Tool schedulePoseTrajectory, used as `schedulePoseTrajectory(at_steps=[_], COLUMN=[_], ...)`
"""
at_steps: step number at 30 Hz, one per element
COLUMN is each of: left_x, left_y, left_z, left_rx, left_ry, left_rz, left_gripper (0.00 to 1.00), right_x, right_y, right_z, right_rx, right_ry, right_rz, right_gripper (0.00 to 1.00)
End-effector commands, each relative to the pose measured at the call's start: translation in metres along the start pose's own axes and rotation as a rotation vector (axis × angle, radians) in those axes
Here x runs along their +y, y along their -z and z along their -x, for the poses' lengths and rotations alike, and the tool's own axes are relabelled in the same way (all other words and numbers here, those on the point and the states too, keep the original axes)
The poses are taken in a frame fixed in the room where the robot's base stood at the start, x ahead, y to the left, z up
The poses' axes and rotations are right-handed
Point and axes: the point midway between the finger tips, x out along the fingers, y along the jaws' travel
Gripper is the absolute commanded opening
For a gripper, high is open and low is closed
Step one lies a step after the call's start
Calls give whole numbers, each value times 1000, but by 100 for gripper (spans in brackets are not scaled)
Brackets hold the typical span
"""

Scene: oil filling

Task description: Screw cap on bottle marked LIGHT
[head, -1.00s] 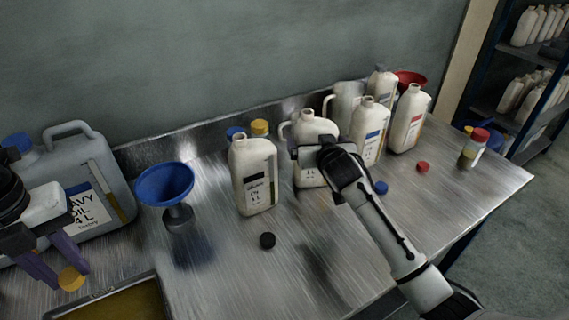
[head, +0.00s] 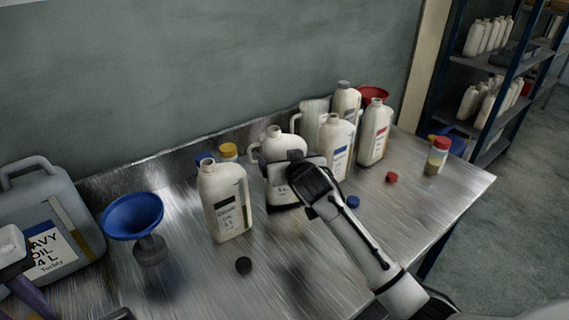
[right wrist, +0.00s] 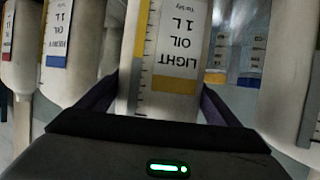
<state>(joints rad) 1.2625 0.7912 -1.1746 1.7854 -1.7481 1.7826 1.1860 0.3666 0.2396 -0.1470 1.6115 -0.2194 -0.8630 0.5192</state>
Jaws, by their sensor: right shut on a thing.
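The bottle marked LIGHT (right wrist: 172,45) is white with a yellow stripe on its label, and its text is upside down in the right wrist view. In the head view this bottle (head: 274,146) stands upright among other bottles, with no cap visible on its neck. My right gripper (head: 290,180) is shut on its body; its dark fingers (right wrist: 160,100) flank the bottle in the right wrist view. I see no loose yellow cap now.
A classic oil bottle (head: 226,204) stands just left. Blue-striped (head: 336,145) and red-striped (head: 374,138) bottles stand to the right. Loose black (head: 243,265), blue (head: 352,202) and red (head: 391,177) caps lie on the metal table (head: 420,215). A blue funnel (head: 133,215) stands left.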

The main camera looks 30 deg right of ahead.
Motion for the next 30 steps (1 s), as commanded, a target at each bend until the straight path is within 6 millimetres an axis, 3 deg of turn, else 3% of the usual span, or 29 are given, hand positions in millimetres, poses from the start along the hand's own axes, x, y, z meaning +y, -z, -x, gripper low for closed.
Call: schedulePoseTrajectory(at_steps=[18, 30], left_x=[0, 0], left_y=[0, 0], left_z=[-1, -2], left_rx=[0, 0], left_ry=[0, 0], left_rz=[0, 0], left_gripper=[8, 8], right_x=[0, 0], right_y=[62, 82], right_z=[25, 33], right_rx=[13, 10], right_ry=[3, 3], right_rz=[-2, -2], right_gripper=[23, 23])
